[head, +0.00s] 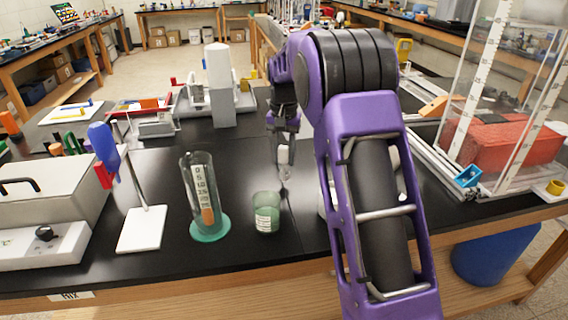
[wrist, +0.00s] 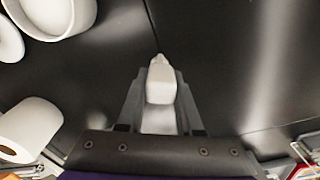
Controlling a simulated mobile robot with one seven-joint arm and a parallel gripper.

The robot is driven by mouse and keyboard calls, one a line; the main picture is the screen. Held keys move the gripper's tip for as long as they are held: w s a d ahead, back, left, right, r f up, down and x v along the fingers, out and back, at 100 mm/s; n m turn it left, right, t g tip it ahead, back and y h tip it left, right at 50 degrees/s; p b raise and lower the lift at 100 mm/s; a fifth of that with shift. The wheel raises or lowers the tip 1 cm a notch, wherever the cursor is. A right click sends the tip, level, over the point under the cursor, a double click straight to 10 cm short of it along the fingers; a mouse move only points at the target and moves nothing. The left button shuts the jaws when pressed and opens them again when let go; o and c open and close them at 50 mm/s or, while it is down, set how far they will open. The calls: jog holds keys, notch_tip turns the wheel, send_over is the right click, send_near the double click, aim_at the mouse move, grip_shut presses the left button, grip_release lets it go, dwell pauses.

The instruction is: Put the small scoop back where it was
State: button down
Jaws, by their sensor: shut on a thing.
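My gripper (head: 286,150) is above the black bench, pointing down, behind the green beaker. It is shut on a small white piece, which I take to be the small scoop (head: 284,156). In the wrist view the white scoop (wrist: 160,82) sits between the two grey fingers (wrist: 160,110), its narrow tip pointing away from my wrist. Its scooping end is not clear in either view. I cannot tell whether its lower end touches the bench.
A green beaker (head: 267,212) and a tall cylinder on a green base (head: 205,200) stand on the bench. A blue-clamped stand (head: 140,228) is further left. The wrist view shows white round containers (wrist: 52,15) and a white cylinder (wrist: 30,130). Bare bench (wrist: 235,60) lies right of the fingers.

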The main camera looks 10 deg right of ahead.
jog(key=shift+f, duration=1.05)
jog(key=c, duration=0.6)
grip_release()
jog(key=shift+f, duration=0.15)
notch_tip(320, 180, up, 12)
jog(key=shift+r+p, duration=0.2)
jog(key=shift+p, duration=0.6)
